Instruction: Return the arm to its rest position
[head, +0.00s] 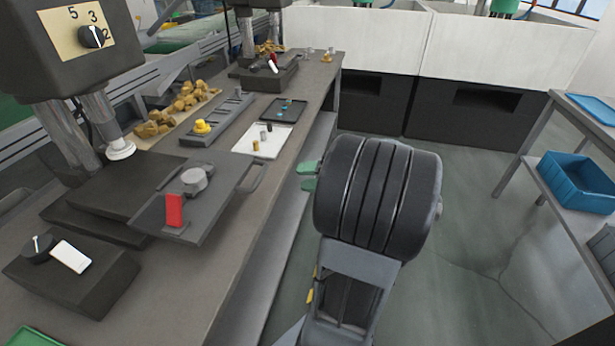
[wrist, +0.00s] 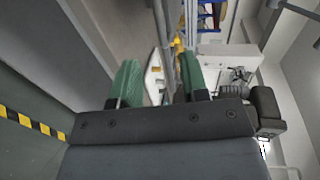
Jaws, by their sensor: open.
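My arm rises in the middle of the head view, in front of the workbench's right edge. My gripper (head: 309,175) shows there only as green fingertips poking out left of the dark arm link, beside the bench edge. In the wrist view my gripper (wrist: 160,82) has two green fingers standing apart with nothing between them. It is open and empty. The rest of the gripper is hidden behind the arm link in the head view.
The workbench (head: 215,250) on the left carries a dark machine with a tray and red block (head: 174,210), a white tray (head: 262,139) and brass-coloured parts (head: 185,98). A shelf with a blue bin (head: 578,182) stands right. Floor (head: 455,230) between is clear.

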